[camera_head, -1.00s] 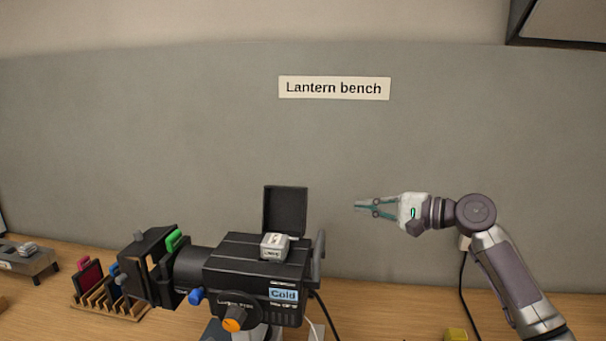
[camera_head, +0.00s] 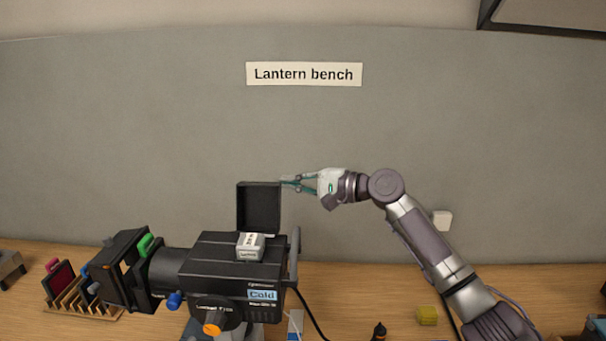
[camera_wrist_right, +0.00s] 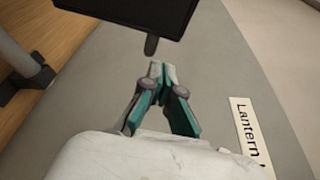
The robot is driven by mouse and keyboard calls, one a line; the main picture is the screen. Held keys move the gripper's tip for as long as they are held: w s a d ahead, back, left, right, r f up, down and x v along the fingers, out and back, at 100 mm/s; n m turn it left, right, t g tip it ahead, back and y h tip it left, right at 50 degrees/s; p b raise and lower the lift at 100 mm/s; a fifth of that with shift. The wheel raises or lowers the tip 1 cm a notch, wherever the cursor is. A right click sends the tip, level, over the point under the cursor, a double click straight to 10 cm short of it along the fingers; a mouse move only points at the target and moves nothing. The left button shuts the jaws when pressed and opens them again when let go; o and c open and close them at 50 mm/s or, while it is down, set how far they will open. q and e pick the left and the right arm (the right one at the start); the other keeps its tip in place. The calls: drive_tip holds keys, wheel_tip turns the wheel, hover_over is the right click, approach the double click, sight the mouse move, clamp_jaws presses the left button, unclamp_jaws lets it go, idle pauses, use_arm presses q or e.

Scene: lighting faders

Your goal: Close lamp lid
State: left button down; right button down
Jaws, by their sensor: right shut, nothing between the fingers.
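The black lantern (camera_head: 235,277) stands on the bench with a "Cold" label on its side. Its lamp lid (camera_head: 258,208) is open and stands upright at the back of the housing. A small light-grey block (camera_head: 250,246) sits on top of the lantern in front of the lid. My right gripper (camera_head: 283,182) is shut and empty, beside the lid's upper right edge; I cannot tell whether it touches. In the right wrist view the dark lid (camera_wrist_right: 135,12) is just beyond my fingertips (camera_wrist_right: 160,68). My left gripper is not in view.
A handle (camera_head: 294,255) rises at the lantern's right end. A rack of coloured frames (camera_head: 75,295) stands at the left. A cable runs down beside the lantern.

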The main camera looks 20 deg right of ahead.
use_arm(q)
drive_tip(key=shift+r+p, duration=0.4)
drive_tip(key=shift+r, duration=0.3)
use_arm(e)
drive_tip(key=shift+s+a+r, duration=0.2)
drive_tip(key=shift+s, duration=0.35)
drive_tip(key=shift+s+a+r, duration=0.15)
drive_tip(key=shift+s, duration=0.4)
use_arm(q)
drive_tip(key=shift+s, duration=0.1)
use_arm(e)
drive_tip(key=shift+s+r, duration=0.1)
